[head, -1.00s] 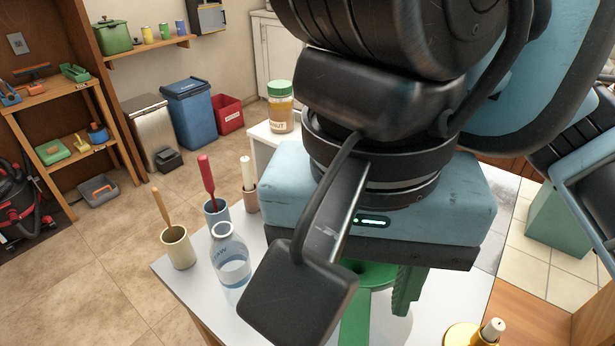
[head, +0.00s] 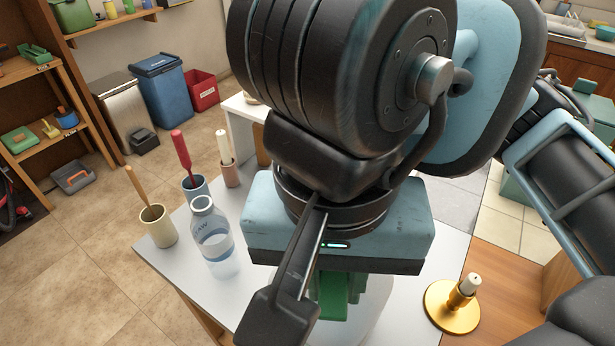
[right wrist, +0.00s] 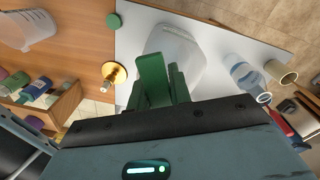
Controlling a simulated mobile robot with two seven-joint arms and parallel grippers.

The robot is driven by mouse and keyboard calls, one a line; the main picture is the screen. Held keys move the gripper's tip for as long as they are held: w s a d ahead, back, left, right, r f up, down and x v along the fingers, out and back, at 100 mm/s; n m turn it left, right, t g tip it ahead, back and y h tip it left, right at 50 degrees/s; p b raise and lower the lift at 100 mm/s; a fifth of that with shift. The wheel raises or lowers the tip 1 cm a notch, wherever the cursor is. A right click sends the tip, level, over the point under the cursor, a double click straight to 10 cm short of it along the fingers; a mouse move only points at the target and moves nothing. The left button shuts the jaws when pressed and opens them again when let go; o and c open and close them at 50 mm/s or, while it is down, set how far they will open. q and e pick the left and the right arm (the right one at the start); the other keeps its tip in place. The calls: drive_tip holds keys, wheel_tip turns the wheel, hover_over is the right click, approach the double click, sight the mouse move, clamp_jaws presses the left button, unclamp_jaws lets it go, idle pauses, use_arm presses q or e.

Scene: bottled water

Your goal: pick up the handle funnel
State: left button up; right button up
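The handle funnel (right wrist: 184,48) is a translucent whitish piece at my right fingertips in the right wrist view. In the head view only a pale part of it (head: 375,308) shows beside and below the fingers; the gripper and wrist hide most of it. My right gripper (head: 338,300), with green fingers, points down over the white table. In the right wrist view its fingers (right wrist: 164,82) are close together and appear shut on the funnel; the grasped part is hidden between them. I cannot tell whether the funnel is clear of the table. My left gripper is not in view.
A gold candle holder (head: 452,310) stands to the right. A translucent container (right wrist: 28,28) sits on the wooden surface.

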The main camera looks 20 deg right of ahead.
clamp_jaws()
